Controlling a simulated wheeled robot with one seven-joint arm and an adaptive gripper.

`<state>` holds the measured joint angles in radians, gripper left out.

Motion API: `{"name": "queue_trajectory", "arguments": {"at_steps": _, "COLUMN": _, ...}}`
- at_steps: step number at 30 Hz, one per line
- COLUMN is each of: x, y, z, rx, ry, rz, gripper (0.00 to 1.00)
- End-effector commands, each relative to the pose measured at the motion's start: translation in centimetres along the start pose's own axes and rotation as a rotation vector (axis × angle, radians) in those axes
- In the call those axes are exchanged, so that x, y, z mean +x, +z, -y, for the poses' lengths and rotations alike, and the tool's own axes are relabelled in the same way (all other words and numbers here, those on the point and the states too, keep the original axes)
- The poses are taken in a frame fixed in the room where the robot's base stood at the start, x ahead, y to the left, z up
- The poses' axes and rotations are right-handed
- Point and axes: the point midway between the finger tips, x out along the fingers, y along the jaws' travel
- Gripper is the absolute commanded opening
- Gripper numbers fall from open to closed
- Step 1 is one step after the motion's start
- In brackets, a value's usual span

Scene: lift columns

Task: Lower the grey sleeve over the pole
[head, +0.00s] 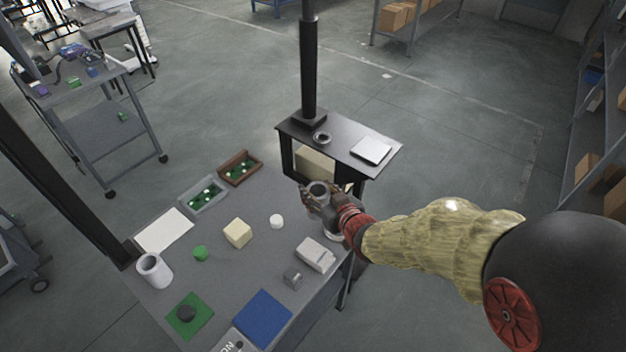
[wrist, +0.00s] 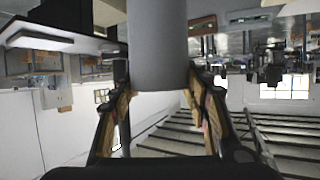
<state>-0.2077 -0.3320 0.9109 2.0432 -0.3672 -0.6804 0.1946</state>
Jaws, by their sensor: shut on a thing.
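In the wrist view the sleeve (wrist: 158,45) fills the gap between both fingers of my gripper (wrist: 160,80). A tall black pole-like column (head: 309,70) rises from a square base on the black side table, behind the sleeve and apart from it. I cannot tell whether this column is the task's pole.
The grey table (head: 222,281) holds a white hollow cylinder (head: 153,269), a cream block (head: 238,233), a light grey box (head: 316,254) and two trays of green pieces.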

Motion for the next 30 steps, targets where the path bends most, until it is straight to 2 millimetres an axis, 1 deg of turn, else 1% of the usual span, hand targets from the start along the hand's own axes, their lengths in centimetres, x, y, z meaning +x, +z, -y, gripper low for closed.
{"name": "queue_trajectory", "arguments": {"at_steps": 1, "x": -1.1, "y": -0.4, "z": 0.2, "rx": 0.0, "ry": 0.0, "rz": -0.003, "gripper": 0.15}}
{"name": "queue_trajectory", "arguments": {"at_steps": 3, "x": -2.2, "y": -0.3, "z": 0.4, "rx": 0.0, "ry": 0.0, "rz": -0.003, "gripper": 0.15}}
{"name": "queue_trajectory", "arguments": {"at_steps": 6, "x": -3.4, "y": -0.3, "z": 0.7, "rx": -0.001, "ry": 0.0, "rz": -0.003, "gripper": 0.15}}
{"name": "queue_trajectory", "arguments": {"at_steps": 9, "x": -4.1, "y": -0.4, "z": 0.8, "rx": -0.001, "ry": 0.0, "rz": -0.003, "gripper": 0.15}}
{"name": "queue_trajectory", "arguments": {"at_steps": 14, "x": -4.8, "y": -1.0, "z": 0.9, "rx": -0.001, "ry": 0.0, "rz": -0.003, "gripper": 0.15}}
{"name": "queue_trajectory", "arguments": {"at_steps": 23, "x": -5.6, "y": -2.9, "z": 0.9, "rx": -0.001, "ry": 0.0, "rz": -0.003, "gripper": 0.15}}
{"name": "queue_trajectory", "arguments": {"at_steps": 30, "x": -5.6, "y": -3.0, "z": 0.9, "rx": -0.001, "ry": 0.0, "rz": -0.002, "gripper": 0.15}}
